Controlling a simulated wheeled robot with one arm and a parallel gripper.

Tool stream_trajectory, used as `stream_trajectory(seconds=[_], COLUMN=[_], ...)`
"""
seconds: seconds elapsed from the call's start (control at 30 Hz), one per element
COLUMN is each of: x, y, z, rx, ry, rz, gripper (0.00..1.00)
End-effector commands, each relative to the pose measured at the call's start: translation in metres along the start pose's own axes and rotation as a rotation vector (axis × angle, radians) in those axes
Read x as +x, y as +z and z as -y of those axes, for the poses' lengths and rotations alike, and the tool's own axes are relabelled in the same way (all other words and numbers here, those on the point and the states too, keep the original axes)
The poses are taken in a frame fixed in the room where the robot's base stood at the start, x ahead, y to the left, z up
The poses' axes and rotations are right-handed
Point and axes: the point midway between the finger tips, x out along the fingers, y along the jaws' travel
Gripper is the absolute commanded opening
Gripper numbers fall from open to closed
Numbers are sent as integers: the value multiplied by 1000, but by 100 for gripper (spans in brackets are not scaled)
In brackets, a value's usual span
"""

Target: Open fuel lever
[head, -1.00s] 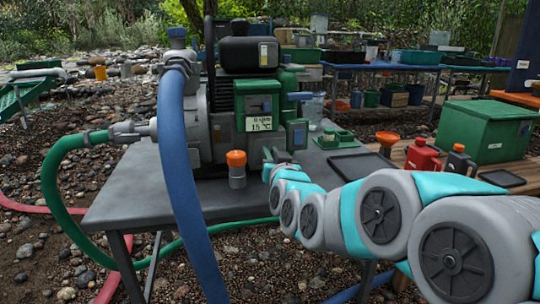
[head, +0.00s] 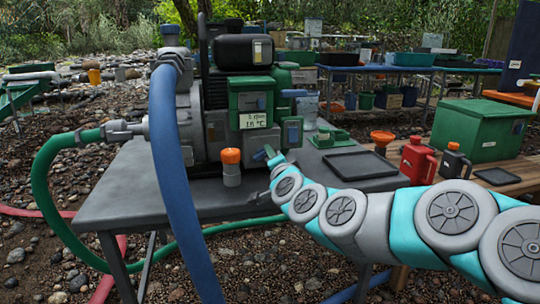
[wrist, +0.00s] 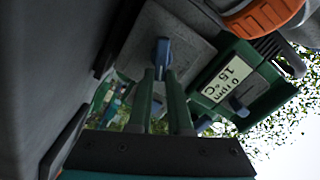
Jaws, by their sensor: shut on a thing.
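The engine-pump unit (head: 240,85) stands on a grey metal table (head: 125,190). In the wrist view, a small blue lever (wrist: 162,50), seemingly the fuel lever, sits on a grey plate (wrist: 178,28) on the engine. The two green fingers of my gripper (wrist: 162,72) are shut on this lever. In the head view my gripper (head: 266,153) reaches the engine's lower right side, and the lever in its grip is hard to make out.
An orange-capped fitting (head: 231,166) stands close left of my gripper. A thick blue hose (head: 175,170) crosses in front of the engine. A black tray (head: 353,165), a red can (head: 417,160) and a green bin (head: 484,130) are to the right.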

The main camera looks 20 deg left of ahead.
Motion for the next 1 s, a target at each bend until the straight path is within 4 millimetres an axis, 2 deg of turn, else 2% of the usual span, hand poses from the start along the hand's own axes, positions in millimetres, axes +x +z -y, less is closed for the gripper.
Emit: stream_trajectory(seconds=[0.2,0.5,1.0], x=[0,0,0], y=[4,6,6], z=[-5,-9,-11], rx=[195,391,496], ry=[1,3,4], rz=[6,7,7], gripper=[0,0,0])
